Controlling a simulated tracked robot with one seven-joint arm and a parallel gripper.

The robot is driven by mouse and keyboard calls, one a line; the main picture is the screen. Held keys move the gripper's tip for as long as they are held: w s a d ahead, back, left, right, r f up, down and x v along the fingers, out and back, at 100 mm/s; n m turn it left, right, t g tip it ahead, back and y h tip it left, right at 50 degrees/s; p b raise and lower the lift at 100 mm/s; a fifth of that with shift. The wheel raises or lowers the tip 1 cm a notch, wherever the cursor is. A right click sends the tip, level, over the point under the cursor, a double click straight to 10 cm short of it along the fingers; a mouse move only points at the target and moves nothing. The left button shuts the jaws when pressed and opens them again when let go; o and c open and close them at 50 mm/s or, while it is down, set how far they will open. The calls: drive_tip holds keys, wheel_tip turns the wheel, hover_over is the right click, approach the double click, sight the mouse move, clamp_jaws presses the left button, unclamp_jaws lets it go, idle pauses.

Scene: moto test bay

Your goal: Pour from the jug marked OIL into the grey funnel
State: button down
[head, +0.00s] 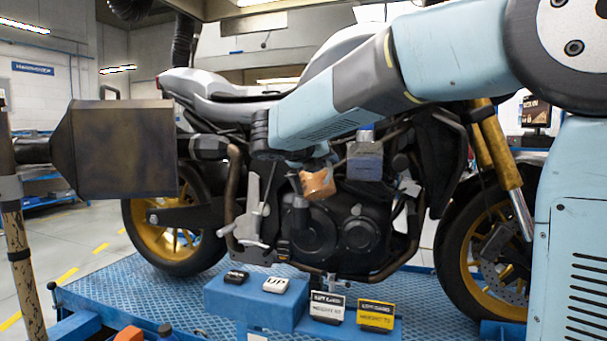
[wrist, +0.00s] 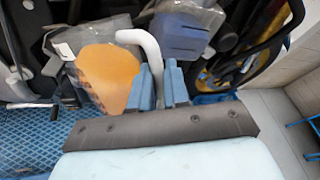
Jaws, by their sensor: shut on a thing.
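My gripper (head: 312,160) is in front of the motorcycle's engine. In the wrist view its two blue fingers (wrist: 158,88) are shut on the pale curved handle (wrist: 147,48) of a jug. The jug (head: 318,183) shows orange-brown in the head view and looks tilted; in the wrist view an orange area (wrist: 107,75) fills much of it. No OIL marking is readable. A dark grey upright piece (head: 300,215) stands just below the jug; I cannot tell whether it is the funnel. I cannot see any stream of liquid.
A blue-grey container with a blue cap (head: 365,160) is right of the jug. The motorcycle (head: 355,235) stands on a blue platform (head: 130,295). Small signs (head: 376,314) and two small blocks (head: 276,285) are in front. A large metal box (head: 120,148) is at left.

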drive_tip(key=shift+w+a+r, duration=0.1)
drive_tip(key=shift+w+r, duration=0.05)
drive_tip(key=shift+r, duration=0.1)
idle(0.3)
drive_tip(key=shift+a+r, duration=0.1)
drive_tip(key=shift+a, duration=0.05)
idle(0.7)
drive_tip(key=shift+w+r+n+g, duration=0.2)
drive_tip(key=shift+r+n+g, duration=0.35)
drive_tip(key=shift+n+g, duration=0.05)
idle(3.2)
drive_tip(key=shift+w+a+r+n+g, duration=0.15)
drive_tip(key=shift+w+r+n+g, duration=0.15)
drive_tip(key=shift+r, duration=0.4)
idle(2.1)
